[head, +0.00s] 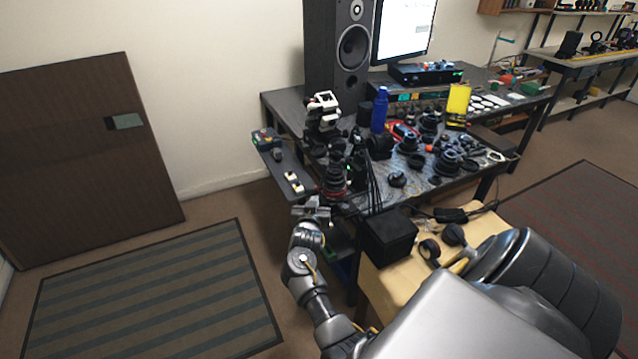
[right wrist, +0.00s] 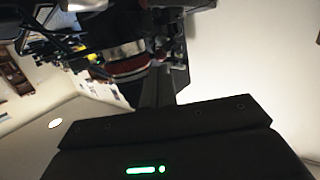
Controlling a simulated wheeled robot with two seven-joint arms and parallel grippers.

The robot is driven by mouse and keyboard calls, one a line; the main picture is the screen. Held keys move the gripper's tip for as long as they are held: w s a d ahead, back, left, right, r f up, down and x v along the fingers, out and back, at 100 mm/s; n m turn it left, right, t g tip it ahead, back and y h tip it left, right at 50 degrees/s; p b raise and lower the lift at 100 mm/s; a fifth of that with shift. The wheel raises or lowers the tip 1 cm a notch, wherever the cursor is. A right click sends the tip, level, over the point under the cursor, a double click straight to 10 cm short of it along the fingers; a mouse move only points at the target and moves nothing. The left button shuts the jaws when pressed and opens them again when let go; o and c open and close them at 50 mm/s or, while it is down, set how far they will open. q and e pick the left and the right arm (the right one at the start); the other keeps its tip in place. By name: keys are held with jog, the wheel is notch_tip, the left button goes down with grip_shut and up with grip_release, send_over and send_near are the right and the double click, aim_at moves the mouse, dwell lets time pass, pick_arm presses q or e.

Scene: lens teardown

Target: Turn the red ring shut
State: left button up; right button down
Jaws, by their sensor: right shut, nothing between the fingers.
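A dark lens with a red ring (head: 334,187) stands upright at the near left corner of the workbench. In the right wrist view the red ring (right wrist: 128,66) shows as a dull red band on the dark barrel, above the gripper body. My right gripper (head: 313,205) is shut and empty, just in front of and left of the lens in the head view. The head view does not clearly show whether it touches the lens. My left gripper is not in view.
The workbench is crowded with dark lens parts, a blue bottle (head: 380,109) and a black speaker (head: 340,50). A side shelf (head: 270,150) holds small switches. A black box (head: 390,236) sits on a wooden top right of my arm.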

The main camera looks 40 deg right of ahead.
jog(key=shift+v, duration=2)
jog(key=s+a+f+n+y, duration=0.2)
jog(key=a+f, duration=0.2)
jog(key=f, duration=0.4)
jog(key=s+a+f+n+y, duration=0.1)
jog(key=a+f+n+y, duration=0.15)
jog(key=f, duration=0.55)
jog(key=s+a+f+n+y, duration=0.2)
jog(key=a+f+n, duration=0.15)
jog(key=f, duration=0.45)
jog(key=s+a+f+n+g+y, duration=0.1)
jog(key=s+a+f, duration=0.1)
jog(key=s+f, duration=0.25)
jog(key=s+a+f+g+y, duration=0.1)
jog(key=s+a+f, duration=0.25)
jog(key=f, duration=0.25)
jog(key=s+a+f+n+g+y, duration=0.1)
jog(key=s+f, duration=0.4)
jog(key=s, duration=0.7)
jog(key=s+a+f+n+g+y, duration=0.1)
jog(key=s+f+g, duration=0.3)
jog(key=s, duration=0.8)
jog(key=s+f+n+g+y, duration=0.1)
jog(key=s+f, duration=0.4)
jog(key=s, duration=0.7)
jog(key=shift+a+f+g, duration=0.35)
jog(key=shift+a+g, duration=0.05)
jog(key=shift+g, duration=0.3)
jog(key=shift+y, duration=0.25)
